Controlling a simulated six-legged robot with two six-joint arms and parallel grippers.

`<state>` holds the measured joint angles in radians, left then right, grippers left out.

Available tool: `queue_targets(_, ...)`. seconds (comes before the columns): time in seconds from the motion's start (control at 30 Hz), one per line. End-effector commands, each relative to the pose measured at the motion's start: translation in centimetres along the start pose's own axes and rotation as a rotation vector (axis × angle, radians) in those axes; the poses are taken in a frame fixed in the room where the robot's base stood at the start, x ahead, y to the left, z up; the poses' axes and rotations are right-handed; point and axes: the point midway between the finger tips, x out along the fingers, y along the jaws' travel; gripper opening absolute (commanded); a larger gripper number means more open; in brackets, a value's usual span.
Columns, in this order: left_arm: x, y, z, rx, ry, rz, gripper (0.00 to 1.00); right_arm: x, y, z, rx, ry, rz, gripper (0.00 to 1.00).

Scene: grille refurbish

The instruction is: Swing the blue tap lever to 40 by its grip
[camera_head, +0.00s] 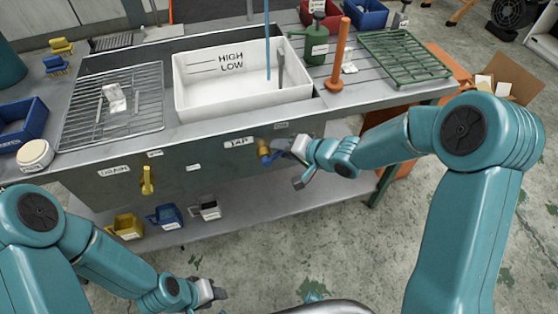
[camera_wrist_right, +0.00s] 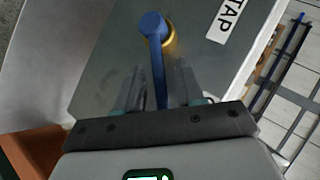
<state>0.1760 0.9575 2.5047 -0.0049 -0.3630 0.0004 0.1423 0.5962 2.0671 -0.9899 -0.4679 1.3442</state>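The blue tap lever (camera_head: 276,156) sticks out from a brass tap body (camera_head: 263,148) on the front panel, just right of the TAP label (camera_head: 240,142). In the right wrist view the lever (camera_wrist_right: 157,60) runs from its round hub down between the fingers of my right gripper (camera_wrist_right: 159,85). A gap seems to show on each side, so the fingers look open around it. In the head view my right gripper (camera_head: 291,165) is at the lever and partly covers it. No scale with 40 can be read. My left gripper (camera_head: 210,292) is low in front, away from the tap; its fingers are too small to judge.
A white basin (camera_head: 244,98) marked HIGH and LOW sits in the bench above the tap. A yellow handle (camera_head: 147,180) hangs by the DRAIN label. Yellow (camera_head: 128,226) and blue (camera_head: 164,216) bins stand on the lower shelf. An orange post (camera_head: 339,58) stands on the bench.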

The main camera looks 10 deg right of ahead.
Motion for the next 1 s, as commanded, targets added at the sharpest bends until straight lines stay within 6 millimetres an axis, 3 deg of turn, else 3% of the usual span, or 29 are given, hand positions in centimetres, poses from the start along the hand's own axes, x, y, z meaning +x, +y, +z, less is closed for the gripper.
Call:
queue_targets(0.3,-0.2,0.1,0.0,0.000,0.000,0.000,0.43,-0.3,-0.1,0.0,0.000,-0.001,0.000,0.38)
queue_targets(1.0,-4.5,1.6,0.1,0.000,0.000,0.000,0.43,-6.5,-0.2,-0.1,0.002,0.000,0.001,0.38)
